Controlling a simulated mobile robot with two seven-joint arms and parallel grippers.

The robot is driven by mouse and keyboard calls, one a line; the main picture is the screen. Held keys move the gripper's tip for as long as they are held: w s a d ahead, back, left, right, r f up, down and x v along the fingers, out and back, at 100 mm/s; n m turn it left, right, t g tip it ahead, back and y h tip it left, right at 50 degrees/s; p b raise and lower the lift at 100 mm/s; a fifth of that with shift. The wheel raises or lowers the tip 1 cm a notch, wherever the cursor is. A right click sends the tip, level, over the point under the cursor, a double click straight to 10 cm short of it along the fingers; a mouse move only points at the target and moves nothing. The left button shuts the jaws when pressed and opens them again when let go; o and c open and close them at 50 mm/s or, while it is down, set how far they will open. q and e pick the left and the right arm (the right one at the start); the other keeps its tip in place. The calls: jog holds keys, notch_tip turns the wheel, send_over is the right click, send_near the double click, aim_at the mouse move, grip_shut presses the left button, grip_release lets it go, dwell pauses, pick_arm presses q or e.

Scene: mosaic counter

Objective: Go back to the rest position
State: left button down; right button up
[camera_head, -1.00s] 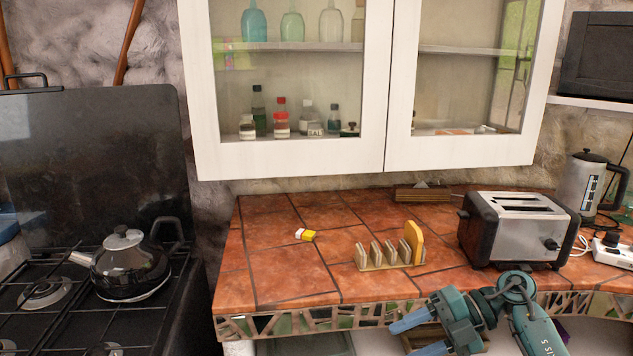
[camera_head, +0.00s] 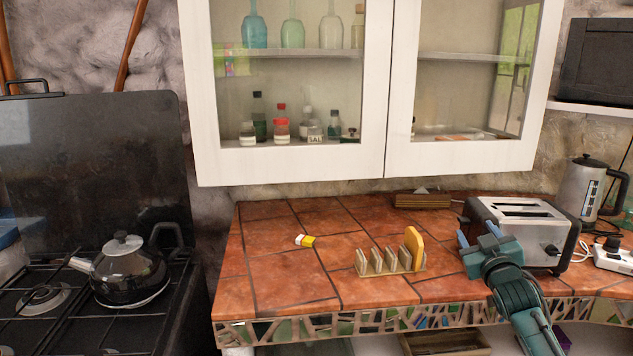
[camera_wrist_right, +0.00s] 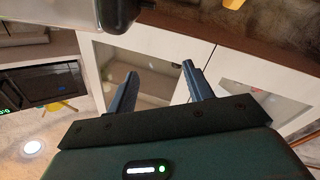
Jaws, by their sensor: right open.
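My right gripper (camera_head: 478,233) is in front of the toaster (camera_head: 524,222), over the right part of the tiled counter, with its fingers pointing up and away. Its fingers stand apart with nothing between them, and it hides part of the toaster's left front. The right wrist view also shows the open, empty gripper (camera_wrist_right: 160,76) with cabinets and a window-like opening behind. I cannot tell in the head view whether it touches the toaster. My left gripper is not in view.
A wooden toast rack (camera_head: 390,262) holding one bread slice (camera_head: 414,246) stands left of the gripper. A small yellow-and-white item (camera_head: 305,240) lies further left. A kettle (camera_head: 128,270) sits on the stove. Glass-door cabinets (camera_head: 290,160) hang above. The counter's left part is mostly clear.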

jog(key=s+a+f+g+y, duration=0.1)
jog(key=s+a+f+g, duration=0.2)
jog(key=s+a+f, duration=0.6)
jog(key=s+a+f+g+y, duration=0.2)
jog(key=s+f, duration=0.5)
jog(key=f, duration=0.6)
jog(key=s+a+f+g, duration=0.1)
jog(key=s+a+f, duration=0.1)
jog(key=s, duration=0.6)
jog(key=s+a+f+g+y, duration=0.1)
jog(key=s+a+f, duration=0.1)
jog(key=s+a, duration=0.2)
jog(key=s+a+f+g+y, duration=0.1)
jog(key=s+a+f, duration=0.2)
jog(key=s, duration=0.8)
jog(key=shift+s+a+m, duration=0.3)
jog(key=shift+a, duration=0.2)
